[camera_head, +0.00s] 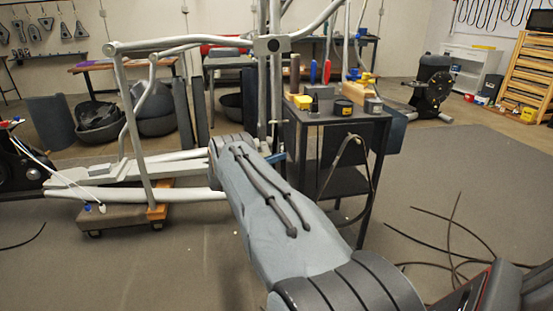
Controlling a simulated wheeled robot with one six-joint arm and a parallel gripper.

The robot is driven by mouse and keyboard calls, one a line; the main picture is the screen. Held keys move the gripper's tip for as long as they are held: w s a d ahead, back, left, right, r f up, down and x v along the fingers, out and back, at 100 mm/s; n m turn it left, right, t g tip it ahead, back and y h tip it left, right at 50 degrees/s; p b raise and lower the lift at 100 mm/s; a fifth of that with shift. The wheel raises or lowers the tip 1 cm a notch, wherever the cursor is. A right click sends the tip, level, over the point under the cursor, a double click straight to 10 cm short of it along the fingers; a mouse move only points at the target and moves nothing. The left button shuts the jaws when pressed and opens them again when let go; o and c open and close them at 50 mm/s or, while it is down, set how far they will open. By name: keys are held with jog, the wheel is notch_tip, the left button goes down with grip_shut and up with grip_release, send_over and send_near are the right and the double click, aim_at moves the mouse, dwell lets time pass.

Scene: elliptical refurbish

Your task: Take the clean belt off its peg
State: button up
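Several dark belts (487,14) hang in loops in a row on the far back wall at the upper right, partly cut off by the top edge. A single dark loop (369,165), possibly a belt, hangs at the side of the black cart (337,117) in the middle. I cannot tell which loop is the clean belt, and its peg is too small or hidden to make out. My grey arm reaches from the lower right up to the middle. My gripper does not show.
The grey elliptical frame (150,195) stands on a wheeled dolly (115,217) at left. Tools and small containers crowd the cart top. Loose dark cables (450,232) lie on the right floor. A wooden drawer cabinet (528,75) stands far right. Open floor lies right of the cart.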

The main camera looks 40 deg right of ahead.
jog(key=shift+s+d, duration=0.15)
jog(key=shift+d, duration=0.15)
dwell(0.4)
grip_shut()
jog(key=shift+r, duration=0.1)
dwell(1.4)
